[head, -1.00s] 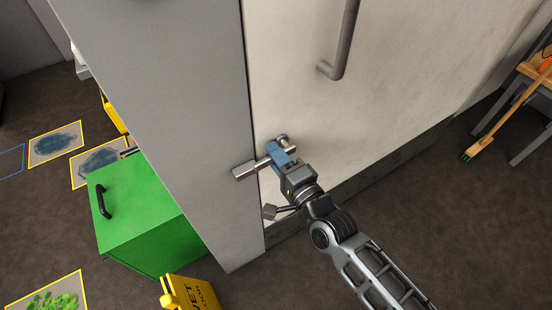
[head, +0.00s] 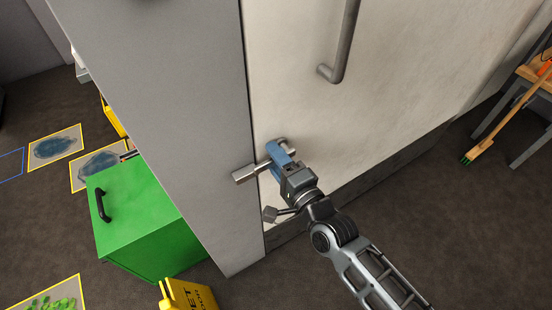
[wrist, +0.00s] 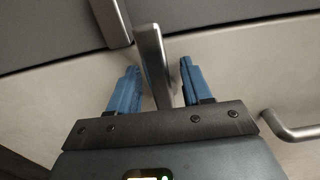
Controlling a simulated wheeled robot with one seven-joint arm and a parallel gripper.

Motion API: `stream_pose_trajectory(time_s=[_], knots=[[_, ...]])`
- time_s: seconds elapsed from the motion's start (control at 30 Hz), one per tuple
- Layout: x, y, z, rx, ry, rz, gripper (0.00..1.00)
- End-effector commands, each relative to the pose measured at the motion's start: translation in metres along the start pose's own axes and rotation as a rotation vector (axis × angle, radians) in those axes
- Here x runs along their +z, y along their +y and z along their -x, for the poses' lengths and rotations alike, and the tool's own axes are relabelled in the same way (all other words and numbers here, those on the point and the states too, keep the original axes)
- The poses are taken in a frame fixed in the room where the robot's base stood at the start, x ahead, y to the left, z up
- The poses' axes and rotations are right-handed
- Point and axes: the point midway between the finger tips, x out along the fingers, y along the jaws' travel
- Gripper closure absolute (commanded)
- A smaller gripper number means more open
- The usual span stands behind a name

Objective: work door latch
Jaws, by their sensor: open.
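The door latch is a metal piece on the pale door (head: 390,80), with a bar (head: 245,173) reaching across the gap onto the grey frame (head: 185,110). In the wrist view its lever (wrist: 152,55) stands between the two blue fingers of my gripper (wrist: 159,68), with a visible gap on both sides. The latch bar (wrist: 109,22) shows at the top left there. In the head view my gripper (head: 280,153) is at the latch and its fingers hide part of it. My gripper is open and not closed on the lever.
A grey door handle (head: 340,50) stands out above the latch. A green box (head: 150,215) and a yellow wet-floor sign (head: 188,295) stand at lower left. A broom (head: 495,125) leans by a wooden stool at right. The floor right of my arm is clear.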

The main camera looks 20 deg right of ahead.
Motion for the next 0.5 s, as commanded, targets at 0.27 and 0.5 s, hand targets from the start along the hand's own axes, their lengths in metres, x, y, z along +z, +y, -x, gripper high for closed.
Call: stream_pose_trajectory(time_s=[0.27,0.5], knots=[[-0.001,0.001,0.02,0.002,0.001,0.001,0.51],[-0.001,0.002,0.058,0.002,0.001,0.001,0.51]])
